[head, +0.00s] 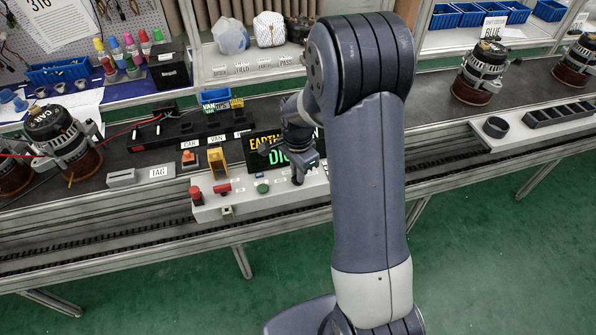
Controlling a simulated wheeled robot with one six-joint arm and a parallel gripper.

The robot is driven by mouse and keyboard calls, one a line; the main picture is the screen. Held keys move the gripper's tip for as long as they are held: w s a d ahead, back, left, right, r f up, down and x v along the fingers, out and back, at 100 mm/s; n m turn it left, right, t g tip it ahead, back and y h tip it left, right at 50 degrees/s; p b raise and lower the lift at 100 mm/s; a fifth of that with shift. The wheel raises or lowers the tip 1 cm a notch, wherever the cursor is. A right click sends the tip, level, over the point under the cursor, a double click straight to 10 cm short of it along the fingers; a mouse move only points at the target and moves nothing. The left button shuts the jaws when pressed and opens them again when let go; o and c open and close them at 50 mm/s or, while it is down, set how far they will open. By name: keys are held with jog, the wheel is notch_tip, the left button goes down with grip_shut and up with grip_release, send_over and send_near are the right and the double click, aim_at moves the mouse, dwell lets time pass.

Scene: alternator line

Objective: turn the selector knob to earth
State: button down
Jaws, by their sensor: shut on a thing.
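A light grey control box (240,206) stands on the bench in the head view. On it are a red mushroom button (196,194), a red switch (222,188) and a green button (262,187). A black display (262,150) behind them shows "EARTH" in yellow and part of a green word starting "DIO"; my wrist covers the rest. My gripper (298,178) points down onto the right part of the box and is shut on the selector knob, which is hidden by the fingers. The knob's pointing direction cannot be seen.
A yellow bracket (218,162) and an orange-red button (189,159) stand behind the box. An alternator (66,140) with red leads sits at left, with another (478,75) at right. A conveyor rail runs along the front.

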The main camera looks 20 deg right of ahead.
dwell(0.4)
jog(key=c, duration=1.5)
grip_release()
jog(key=shift+o, duration=0.2)
notch_tip(320, 180, up, 11)
jog(key=shift+f, duration=0.15)
notch_tip(320, 180, down, 11)
jog(key=shift+r, duration=0.1)
jog(key=shift+r, duration=0.1)
